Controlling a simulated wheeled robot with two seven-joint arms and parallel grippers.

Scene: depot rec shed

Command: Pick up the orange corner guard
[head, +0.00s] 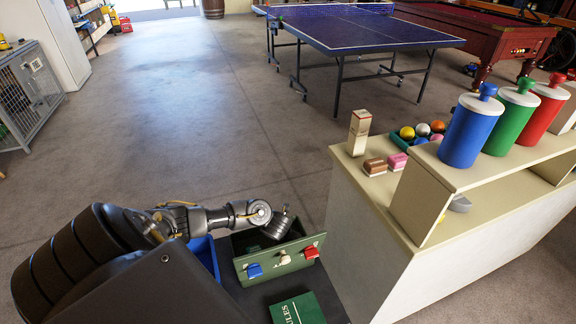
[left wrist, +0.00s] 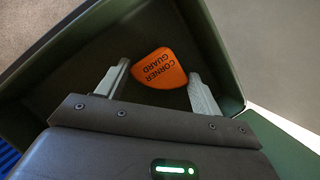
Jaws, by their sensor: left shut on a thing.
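The orange corner guard (left wrist: 160,66), with "CORNER GUARD" in dark letters, is inside the dark-floored green box in the left wrist view. My left gripper (left wrist: 158,74) reaches into the box with one finger on each side of the guard, shut on it. In the head view my left gripper (head: 280,226) is over the green box (head: 298,262), and the guard cannot be seen there. My right gripper is not in view.
The box front carries blue, white and red fittings. A blue bin (head: 206,254) stands left of it and a green book (head: 298,308) lies in front. A cream counter (head: 365,235) with canisters, balls and small blocks stands right. A table-tennis table (head: 365,30) is beyond open floor.

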